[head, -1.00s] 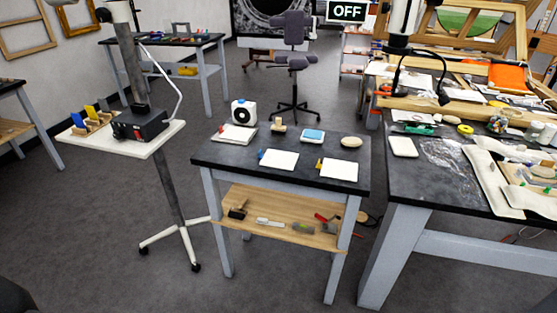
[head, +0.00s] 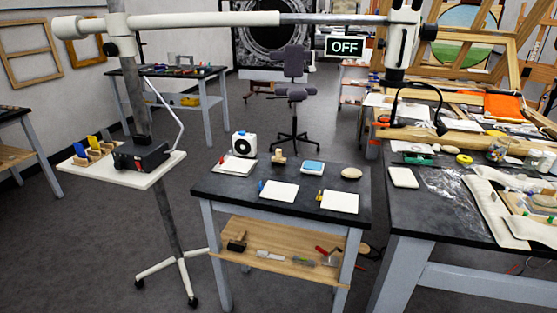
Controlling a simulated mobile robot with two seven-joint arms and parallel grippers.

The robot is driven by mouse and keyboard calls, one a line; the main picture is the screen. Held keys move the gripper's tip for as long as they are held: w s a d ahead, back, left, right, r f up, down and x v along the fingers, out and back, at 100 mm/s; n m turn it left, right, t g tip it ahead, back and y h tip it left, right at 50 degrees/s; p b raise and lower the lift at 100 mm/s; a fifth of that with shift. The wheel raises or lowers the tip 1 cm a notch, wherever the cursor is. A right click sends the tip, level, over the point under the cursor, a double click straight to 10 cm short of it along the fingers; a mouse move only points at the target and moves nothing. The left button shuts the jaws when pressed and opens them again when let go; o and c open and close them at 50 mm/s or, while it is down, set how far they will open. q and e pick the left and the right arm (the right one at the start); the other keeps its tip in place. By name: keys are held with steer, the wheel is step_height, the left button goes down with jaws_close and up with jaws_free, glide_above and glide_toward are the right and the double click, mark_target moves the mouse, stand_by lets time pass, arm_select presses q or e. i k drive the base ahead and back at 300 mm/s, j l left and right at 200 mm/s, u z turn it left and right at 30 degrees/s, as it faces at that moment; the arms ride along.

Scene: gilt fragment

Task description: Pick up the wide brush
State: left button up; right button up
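I cannot single out the wide brush for certain. A small tan wooden-handled piece (head: 278,157) stands at the back of the small dark-topped table (head: 225,187); it is too small to identify. Neither of my grippers is in view.
White pads (head: 279,191) (head: 340,202), a white fan-like box (head: 243,145), a blue-topped dish (head: 312,167) and an oval stone (head: 351,173) are on the tabletop. A wheeled stand (head: 170,225) is at left, a cluttered bench (head: 425,221) at right. Grey floor lies in front.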

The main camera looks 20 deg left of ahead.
mark_target(277, 159)
steer(key=i+j+z, duration=0.25)
steer(key=j, duration=0.15)
steer(key=i+j+z, duration=0.1)
steer(key=j+z, duration=0.2)
steer(key=i+j+z, duration=0.1)
steer(key=j+z, duration=0.15)
steer(key=j, duration=0.35)
steer(key=j+z, duration=0.25)
steer(key=j, duration=0.2)
steer(key=i, duration=0.05)
